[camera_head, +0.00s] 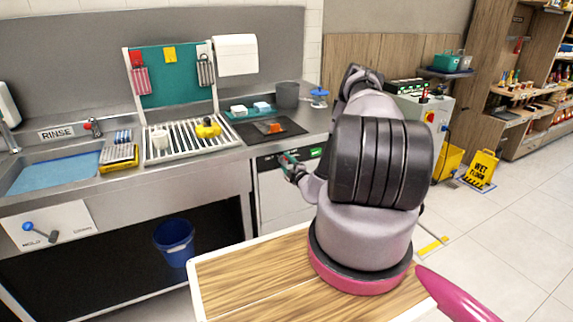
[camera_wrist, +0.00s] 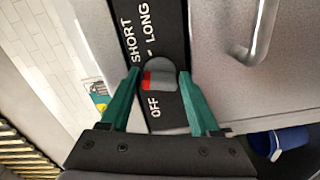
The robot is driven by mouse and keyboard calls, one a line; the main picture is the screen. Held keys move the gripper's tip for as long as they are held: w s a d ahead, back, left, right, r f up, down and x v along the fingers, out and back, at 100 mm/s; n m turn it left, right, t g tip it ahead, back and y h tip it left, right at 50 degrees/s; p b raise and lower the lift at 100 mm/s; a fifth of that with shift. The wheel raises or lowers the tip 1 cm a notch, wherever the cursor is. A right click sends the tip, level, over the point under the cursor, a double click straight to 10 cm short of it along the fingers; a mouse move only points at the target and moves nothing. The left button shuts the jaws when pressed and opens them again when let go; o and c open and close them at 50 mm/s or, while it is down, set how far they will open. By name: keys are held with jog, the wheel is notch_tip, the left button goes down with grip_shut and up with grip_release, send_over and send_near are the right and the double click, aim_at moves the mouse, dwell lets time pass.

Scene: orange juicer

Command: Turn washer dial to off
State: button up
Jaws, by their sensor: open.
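The washer dial (camera_wrist: 160,76) is a grey round knob on a black strip, marked SHORT, LONG and OFF. Its red mark is on the knob's left side in the wrist view; which label it points to is unclear. My gripper (camera_wrist: 158,73) is open, with one teal finger on each side of the dial. I cannot tell whether the fingers touch it. In the head view my gripper (camera_head: 287,160) is at the front of the washer (camera_head: 276,197), beneath the steel counter. My arm hides the washer's right part, and the dial cannot be made out there.
A metal handle (camera_wrist: 258,38) stands out from the washer's pale front, right of the dial in the wrist view. A blue bucket (camera_head: 175,240) is on the floor below the counter. A wooden tabletop (camera_head: 250,275) is in front. The tiled floor at right is mostly open.

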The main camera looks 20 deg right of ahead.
grip_shut()
jog(key=shift+n, duration=0.3)
jog(key=n, duration=1.1)
dwell(0.4)
jog(key=shift+n, duration=0.3)
grip_release()
